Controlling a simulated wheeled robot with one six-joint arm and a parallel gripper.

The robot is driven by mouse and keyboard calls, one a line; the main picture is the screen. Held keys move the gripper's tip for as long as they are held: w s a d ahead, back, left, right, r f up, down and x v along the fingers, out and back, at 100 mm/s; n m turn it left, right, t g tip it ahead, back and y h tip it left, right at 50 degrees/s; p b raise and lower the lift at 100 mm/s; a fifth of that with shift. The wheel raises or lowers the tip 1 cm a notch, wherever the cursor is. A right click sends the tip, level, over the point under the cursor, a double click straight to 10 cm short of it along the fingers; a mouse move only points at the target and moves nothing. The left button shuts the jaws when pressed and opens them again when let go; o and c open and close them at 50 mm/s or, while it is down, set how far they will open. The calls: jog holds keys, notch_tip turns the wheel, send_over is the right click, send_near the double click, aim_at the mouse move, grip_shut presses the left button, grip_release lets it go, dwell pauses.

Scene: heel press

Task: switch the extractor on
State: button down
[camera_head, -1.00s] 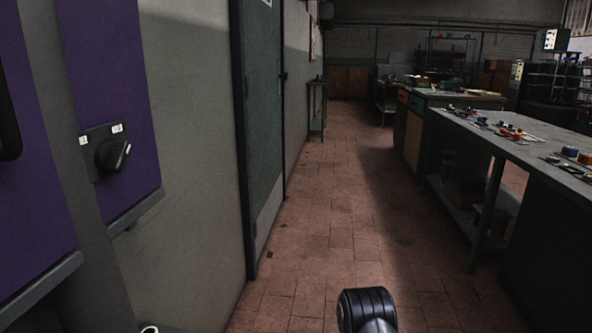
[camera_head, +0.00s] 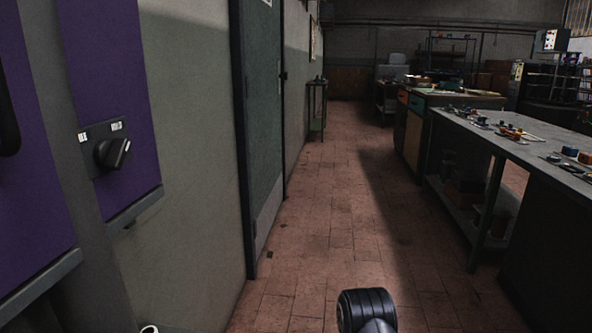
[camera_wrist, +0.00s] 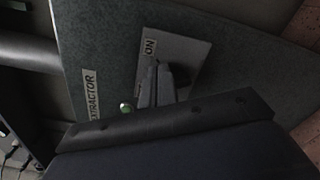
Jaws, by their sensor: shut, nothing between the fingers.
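In the wrist view a grey-green panel carries an "EXTRACTOR" label (camera_wrist: 91,95). A lighter plate (camera_wrist: 194,52) on it has an "ON" label (camera_wrist: 149,48). A small green lamp or button (camera_wrist: 126,108) sits near the plate's lower left. My gripper (camera_wrist: 155,80) is shut and empty, its fingers in front of the plate just below "ON". A dark shape beside the fingertips may be the switch knob; it is mostly hidden, and I cannot tell its setting or whether I touch it. My gripper is not in the head view.
In the head view a purple panel (camera_head: 85,55) at left has a black rotary knob (camera_head: 113,152) on a labelled plate. A grey-green door (camera_head: 262,110) is beyond it. A workbench (camera_head: 520,145) with small parts stands right. The tiled floor (camera_head: 330,210) between is clear.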

jog(key=shift+w+d+f+b, duration=0.1)
jog(key=shift+w+f+b, duration=0.4)
jog(key=shift+f+b, duration=0.65)
jog(key=shift+w+r, duration=0.1)
jog(key=shift+r, duration=0.15)
jog(key=d, duration=0.6)
jog(key=shift+b, duration=0.35)
dwell(0.4)
